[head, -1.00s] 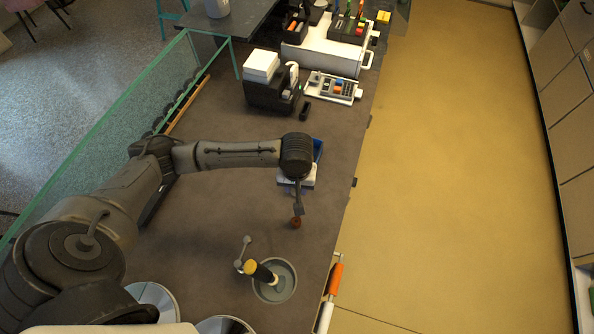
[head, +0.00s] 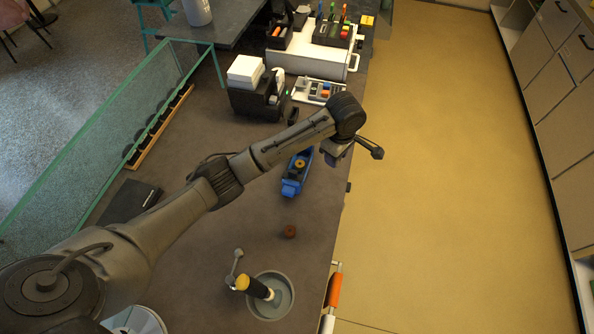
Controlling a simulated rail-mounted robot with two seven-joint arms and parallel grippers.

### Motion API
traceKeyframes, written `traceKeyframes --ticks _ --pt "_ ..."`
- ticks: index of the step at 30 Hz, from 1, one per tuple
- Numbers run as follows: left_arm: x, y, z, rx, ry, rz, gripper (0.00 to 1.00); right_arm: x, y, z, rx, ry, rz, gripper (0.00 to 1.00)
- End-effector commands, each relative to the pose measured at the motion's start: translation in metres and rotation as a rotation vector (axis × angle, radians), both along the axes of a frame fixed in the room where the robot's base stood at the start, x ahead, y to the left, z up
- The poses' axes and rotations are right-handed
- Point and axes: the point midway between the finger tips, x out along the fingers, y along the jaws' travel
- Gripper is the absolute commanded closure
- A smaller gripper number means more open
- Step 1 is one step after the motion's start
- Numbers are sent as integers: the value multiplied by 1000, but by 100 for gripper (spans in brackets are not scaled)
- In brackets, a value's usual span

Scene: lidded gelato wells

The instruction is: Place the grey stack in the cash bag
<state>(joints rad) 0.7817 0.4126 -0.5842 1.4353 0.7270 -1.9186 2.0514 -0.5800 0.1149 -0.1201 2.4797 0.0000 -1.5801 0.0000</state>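The blue open-topped holder (head: 291,189), which I take for the cash bag, lies on the dark counter right of the middle. A small gold round piece (head: 299,163) shows in it. A small brown round piece (head: 290,231) stands on the counter in front of the blue holder. I cannot clearly pick out a grey stack. My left gripper (head: 357,152) is raised just right of the blue holder, near the counter's right edge. A dark finger points right, but its opening is unclear. My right gripper is out of view.
A round grey well (head: 289,301) with a black-and-yellow handled tool (head: 257,288) is at the front. A white compartment tray (head: 311,97), a black machine (head: 253,103) and a white cash drawer (head: 315,63) stand behind. An orange-handled tool (head: 334,290) hangs at the right edge.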

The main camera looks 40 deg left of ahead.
Motion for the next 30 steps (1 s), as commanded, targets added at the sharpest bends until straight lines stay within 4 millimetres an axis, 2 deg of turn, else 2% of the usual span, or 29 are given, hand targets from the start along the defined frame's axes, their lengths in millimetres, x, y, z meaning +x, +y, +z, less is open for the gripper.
traceKeyframes --ticks 6,11,14,24,30 --pt "-7 6 0 -2 -2 204 92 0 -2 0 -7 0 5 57" --pt "-8 11 -3 0 -2 272 92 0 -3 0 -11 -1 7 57" --pt "-9 25 -11 2 0 289 92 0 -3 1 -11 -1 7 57" --pt "-10 92 -51 2 0 290 92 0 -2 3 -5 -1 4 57" --pt "-10 116 -66 0 -2 286 92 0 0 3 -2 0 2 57"
